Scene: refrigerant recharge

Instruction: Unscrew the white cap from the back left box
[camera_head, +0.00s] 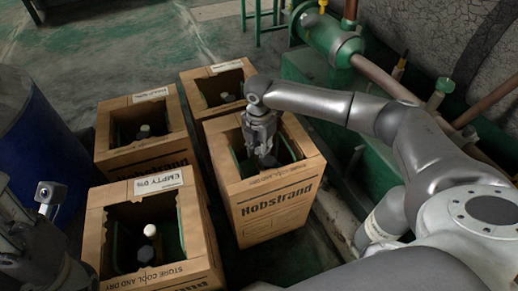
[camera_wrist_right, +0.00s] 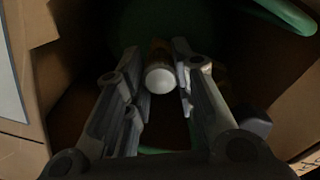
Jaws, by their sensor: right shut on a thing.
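My right gripper (camera_head: 262,150) reaches down into the open cardboard box marked Nobstrand (camera_head: 265,205), the nearer one of the right-hand column. In the right wrist view its fingers (camera_wrist_right: 165,75) are shut on a white cap (camera_wrist_right: 160,79) on top of a bottle, with a dark cap (camera_wrist_right: 253,121) beside it. The back left box (camera_head: 140,160) stands apart from this gripper and holds bottles with a grey top (camera_head: 145,129) and a darker top. My left gripper (camera_head: 48,192) is at the left edge; its jaws cannot be made out.
The front left box (camera_head: 205,262) has a whitish-capped bottle (camera_head: 150,231) and a dark-capped one. Another open box (camera_head: 190,92) stands at the back right. A blue drum (camera_head: 30,130) is at the left, and green pipework (camera_head: 325,38) at the right.

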